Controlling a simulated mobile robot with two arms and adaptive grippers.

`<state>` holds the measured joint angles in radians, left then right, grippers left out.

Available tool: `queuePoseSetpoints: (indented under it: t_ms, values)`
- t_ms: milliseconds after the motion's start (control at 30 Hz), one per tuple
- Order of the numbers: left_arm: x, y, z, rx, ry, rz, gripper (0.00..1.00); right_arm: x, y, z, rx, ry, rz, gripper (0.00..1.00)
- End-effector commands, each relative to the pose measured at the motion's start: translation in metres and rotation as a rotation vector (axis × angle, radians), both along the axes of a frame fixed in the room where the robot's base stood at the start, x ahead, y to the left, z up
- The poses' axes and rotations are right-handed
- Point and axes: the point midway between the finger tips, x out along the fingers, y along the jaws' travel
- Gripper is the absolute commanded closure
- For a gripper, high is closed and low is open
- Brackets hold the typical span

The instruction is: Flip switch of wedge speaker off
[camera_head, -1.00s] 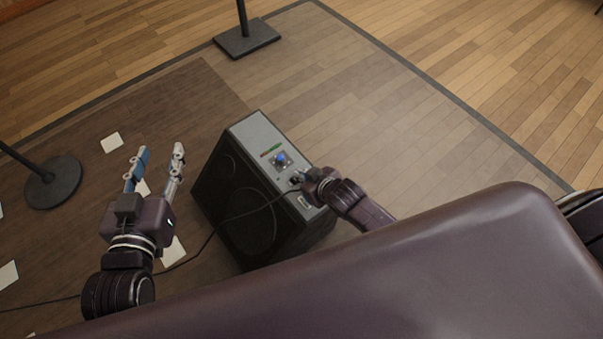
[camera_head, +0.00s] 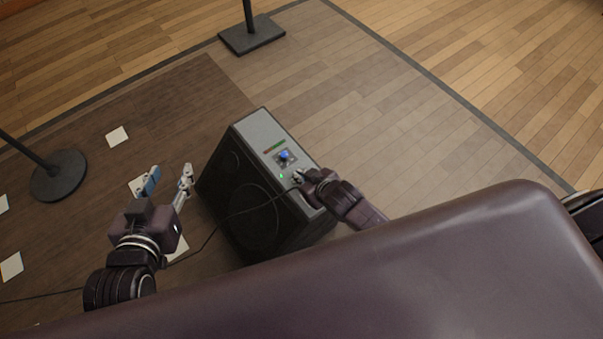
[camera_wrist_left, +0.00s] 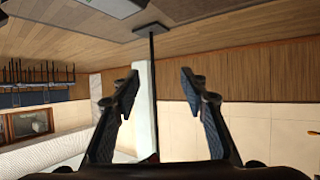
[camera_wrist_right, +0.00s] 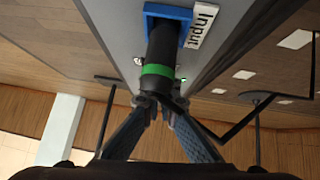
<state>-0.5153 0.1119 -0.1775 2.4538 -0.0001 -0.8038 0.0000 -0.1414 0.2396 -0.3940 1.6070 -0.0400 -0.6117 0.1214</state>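The wedge speaker (camera_head: 262,130) stands on the dark floor, its grey control panel facing up. The panel carries a blue knob-like control (camera_head: 284,156) and a lit green light (camera_head: 281,176). I cannot clearly make out a switch lever. My right gripper (camera_head: 298,178) is at the panel's near part. In the right wrist view, a black plug with a green ring (camera_wrist_right: 158,72) sits in a blue-framed socket (camera_wrist_right: 168,11) beside an "Input" label (camera_wrist_right: 203,25). My right fingertips close around the plug's tail end. My left gripper (camera_head: 170,175) is open and empty, left of the speaker.
A black cable (camera_head: 215,232) runs from the speaker across the floor to the left. Stand bases are at the far left (camera_head: 60,178) and at the top (camera_head: 252,35). White papers (camera_head: 117,136) lie on the floor. The floor right of the speaker is clear.

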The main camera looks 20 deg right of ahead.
Motion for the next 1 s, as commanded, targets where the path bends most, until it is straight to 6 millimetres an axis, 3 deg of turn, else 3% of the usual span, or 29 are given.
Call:
queuePoseSetpoints:
  t_ms: [333,467,667,1000]
  values:
    - [0.003,0.003,0.005,0.007,-0.010,0.000,0.60,-0.001,0.000,-0.001,0.000,0.002,0.000,1.00]
    - [-0.003,0.004,-0.003,0.015,0.033,0.003,0.60,0.000,0.000,0.002,0.000,0.001,0.000,1.00]
    - [-0.027,0.014,-0.031,0.051,0.192,0.015,0.60,0.001,-0.001,0.010,-0.001,0.000,0.000,1.00]
    - [-0.095,0.037,-0.078,0.121,0.525,0.038,0.60,0.004,-0.003,0.022,0.000,-0.001,-0.001,1.00]
